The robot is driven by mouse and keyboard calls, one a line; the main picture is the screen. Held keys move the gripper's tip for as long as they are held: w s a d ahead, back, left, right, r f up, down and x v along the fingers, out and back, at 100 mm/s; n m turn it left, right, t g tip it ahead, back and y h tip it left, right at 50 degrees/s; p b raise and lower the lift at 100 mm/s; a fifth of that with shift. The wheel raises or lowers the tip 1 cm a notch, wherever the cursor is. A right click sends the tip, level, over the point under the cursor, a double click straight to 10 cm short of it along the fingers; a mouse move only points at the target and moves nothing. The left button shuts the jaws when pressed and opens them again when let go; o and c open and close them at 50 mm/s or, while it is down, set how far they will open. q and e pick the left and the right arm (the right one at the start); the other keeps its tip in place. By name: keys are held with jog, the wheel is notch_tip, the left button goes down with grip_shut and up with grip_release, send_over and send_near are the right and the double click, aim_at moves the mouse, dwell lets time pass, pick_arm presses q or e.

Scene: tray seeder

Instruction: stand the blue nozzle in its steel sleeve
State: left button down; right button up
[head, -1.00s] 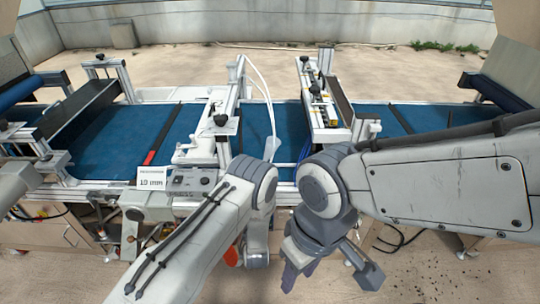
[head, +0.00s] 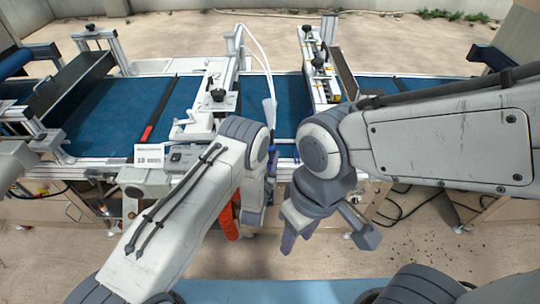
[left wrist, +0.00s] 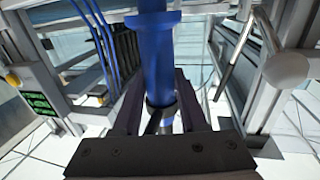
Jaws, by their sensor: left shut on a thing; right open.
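The blue nozzle (left wrist: 157,55) fills the middle of the left wrist view, a blue shaft with a wider collar near the top edge; its upper end is cut off. My left gripper (left wrist: 158,95) is shut on it, with a dark finger on each side. In the head view, my left gripper (head: 270,170) is mostly hidden behind my left forearm, close to the machine's front edge. My right gripper (head: 297,238) is open and empty, pointing down in front of the machine. I cannot make out the steel sleeve in either view.
A blue conveyor belt (head: 110,113) runs across the machine, with metal frames above it. A control box (head: 185,157) with a white label stands at the front edge. An orange-red object (head: 230,217) hangs beside my left forearm. Open floor lies in front.

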pick_arm(q)
jog(key=shift+f+b, duration=2)
jog(key=shift+f, duration=0.5)
jog(key=shift+s, duration=0.15)
jog(key=shift+f+b, duration=0.65)
jog(key=shift+b, duration=0.05)
jog(key=shift+c, duration=1.8)
grip_release()
